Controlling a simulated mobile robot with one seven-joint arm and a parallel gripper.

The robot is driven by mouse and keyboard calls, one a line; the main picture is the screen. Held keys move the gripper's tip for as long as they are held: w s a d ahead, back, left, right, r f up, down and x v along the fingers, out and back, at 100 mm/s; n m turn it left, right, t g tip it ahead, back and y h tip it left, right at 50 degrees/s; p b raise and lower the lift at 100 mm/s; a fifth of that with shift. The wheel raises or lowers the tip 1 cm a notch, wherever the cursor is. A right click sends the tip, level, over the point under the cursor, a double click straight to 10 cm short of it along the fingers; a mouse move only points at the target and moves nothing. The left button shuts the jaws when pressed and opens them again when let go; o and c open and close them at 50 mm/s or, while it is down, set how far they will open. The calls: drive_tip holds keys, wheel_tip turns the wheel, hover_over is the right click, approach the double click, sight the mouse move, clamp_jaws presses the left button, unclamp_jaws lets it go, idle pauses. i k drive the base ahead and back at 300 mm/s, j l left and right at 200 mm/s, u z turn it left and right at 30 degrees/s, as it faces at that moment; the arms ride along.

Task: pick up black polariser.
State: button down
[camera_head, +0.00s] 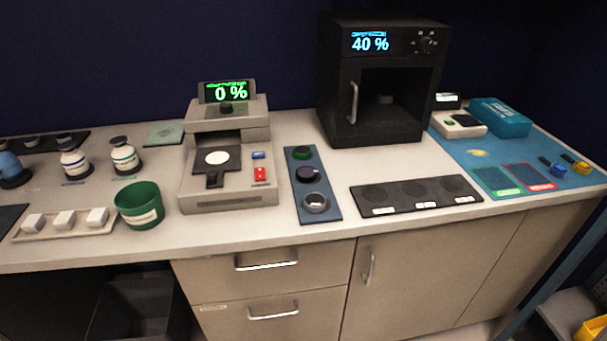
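A narrow blue tray (295,191) lies on the bench right of the grey instrument. It holds three round pieces in a row. The middle one is a dark, near-black disc (308,174), which looks like the black polariser. Behind it is a green-topped dark disc (302,152), and in front is a grey ring-shaped piece (316,202). The pieces sit apart from each other. My gripper is not in view, and nothing covers the dark disc.
The grey instrument (205,195) reads 0 %. A black open-fronted box (340,100) reading 40 % stands behind right. A black three-spot mat (362,202) lies right of the tray. A green cup (139,204) stands left. Bare bench separates tray and mat.

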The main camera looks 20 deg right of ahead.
sight(305, 175)
drive_tip(key=i+l, duration=0.15)
drive_tip(key=l, duration=0.2)
drive_tip(key=i+l, duration=0.15)
drive_tip(key=l, duration=0.2)
drive_tip(key=i+l, duration=0.1)
drive_tip(key=l, duration=0.2)
drive_tip(key=i+l, duration=0.15)
drive_tip(key=l, duration=0.2)
drive_tip(key=i+l, duration=0.15)
drive_tip(key=l, duration=0.2)
drive_tip(key=u, duration=0.05)
